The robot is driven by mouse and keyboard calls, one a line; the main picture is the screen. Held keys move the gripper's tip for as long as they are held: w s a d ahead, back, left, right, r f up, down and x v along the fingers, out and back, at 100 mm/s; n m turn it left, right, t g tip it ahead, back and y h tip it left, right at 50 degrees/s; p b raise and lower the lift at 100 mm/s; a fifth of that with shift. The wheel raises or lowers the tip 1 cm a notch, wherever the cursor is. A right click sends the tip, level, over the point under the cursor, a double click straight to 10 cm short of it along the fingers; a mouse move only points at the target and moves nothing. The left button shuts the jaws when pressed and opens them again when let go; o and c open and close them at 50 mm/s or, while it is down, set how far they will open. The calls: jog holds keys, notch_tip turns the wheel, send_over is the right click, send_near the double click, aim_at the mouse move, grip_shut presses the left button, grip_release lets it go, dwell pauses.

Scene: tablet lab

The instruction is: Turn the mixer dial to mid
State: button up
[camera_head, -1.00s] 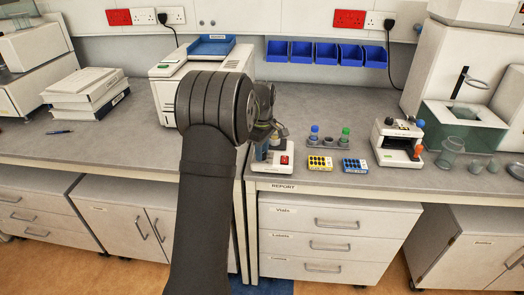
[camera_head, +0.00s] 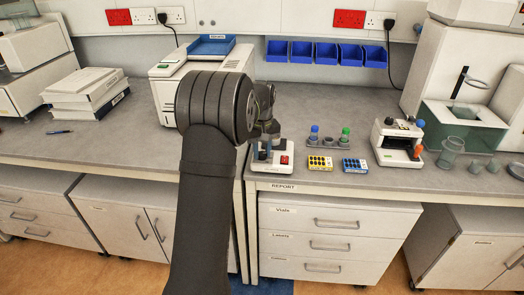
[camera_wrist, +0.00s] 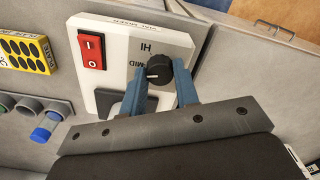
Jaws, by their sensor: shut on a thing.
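The mixer is a small white device (camera_head: 262,164) at the front edge of the bench, and it fills the middle of the wrist view (camera_wrist: 122,48). Its round black dial (camera_wrist: 160,70) has a white pointer line that points left in the wrist view, toward the MID label (camera_wrist: 138,64). The HI label (camera_wrist: 146,48) is printed above it. My gripper (camera_wrist: 166,84) is shut on the dial, with one blue finger on each side. In the head view my arm hides the dial and most of the gripper. A red rocker switch (camera_wrist: 90,48) is beside the dial.
Yellow (camera_head: 320,162) and blue (camera_head: 354,165) vial racks lie right of the mixer. Tubes with blue and green caps (camera_head: 345,134) stand behind them. A white device (camera_head: 397,142) is further right. A printer with a blue tray (camera_head: 211,46) stands behind my arm.

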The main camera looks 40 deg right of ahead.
aim_at(262, 153)
jog(key=shift+r+m, duration=0.1)
jog(key=shift+m, duration=0.7)
jog(key=o, duration=1)
notch_tip(262, 153, up, 17)
jog(key=shift+r, duration=0.2)
notch_tip(262, 153, down, 18)
jog(key=shift+r, duration=0.2)
dwell(0.5)
